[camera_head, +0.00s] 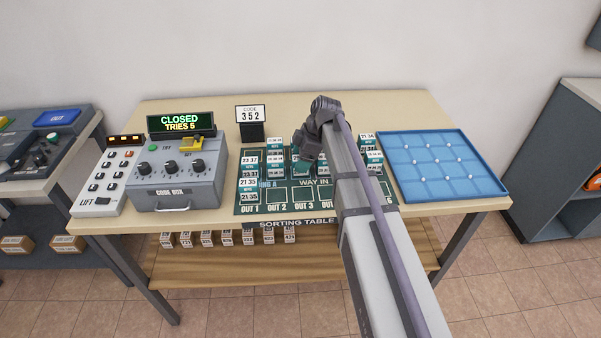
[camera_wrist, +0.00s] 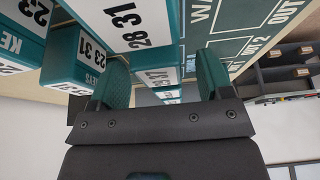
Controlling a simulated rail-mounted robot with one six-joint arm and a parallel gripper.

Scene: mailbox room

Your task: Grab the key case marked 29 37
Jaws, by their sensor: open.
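My gripper (camera_wrist: 165,78) is open, with a green finger on either side, in the wrist view. Between and beyond the fingers is a key case (camera_wrist: 155,79) with a white label; its small, tilted number ends in 37, but the first part is not clear. I cannot tell whether the fingers touch it.
Cases in the left column include one reading 23 37 (camera_head: 249,160). More cases stand at the right, near a blue tray (camera_head: 440,165). A code box (camera_head: 178,172) and a lift panel (camera_head: 115,175) stand at the left.

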